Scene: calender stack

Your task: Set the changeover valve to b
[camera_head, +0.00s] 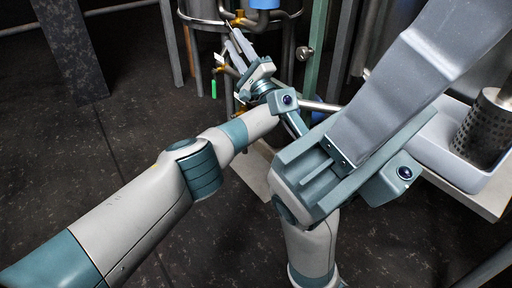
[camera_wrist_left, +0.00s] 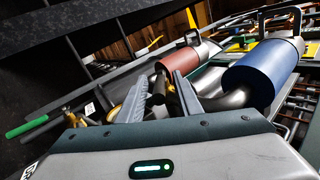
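A brass valve with a green-sleeved lever (camera_head: 214,88) shows among pipework at the top of the head view. The green lever (camera_wrist_left: 26,127) also shows at the left of the left wrist view, beside brass fittings (camera_wrist_left: 76,116). I cannot read any letter a or b. My left gripper (camera_head: 232,33) is by this pipework, its fingers pointing up in the picture. In the left wrist view its two fingers (camera_wrist_left: 160,88) stand apart, with a dark rod-like part showing between them; contact cannot be told. My right gripper (camera_head: 420,65) is close to the head camera and its finger gap is hidden.
A blue cylinder (camera_wrist_left: 262,73) and a red cylinder (camera_wrist_left: 184,64) stand near my left gripper. A pale tray (camera_head: 455,165) with a perforated metal cylinder (camera_head: 487,130) is at the right. A grey post (camera_head: 72,45) stands at the upper left. Dark floor (camera_head: 80,150) at the left is clear.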

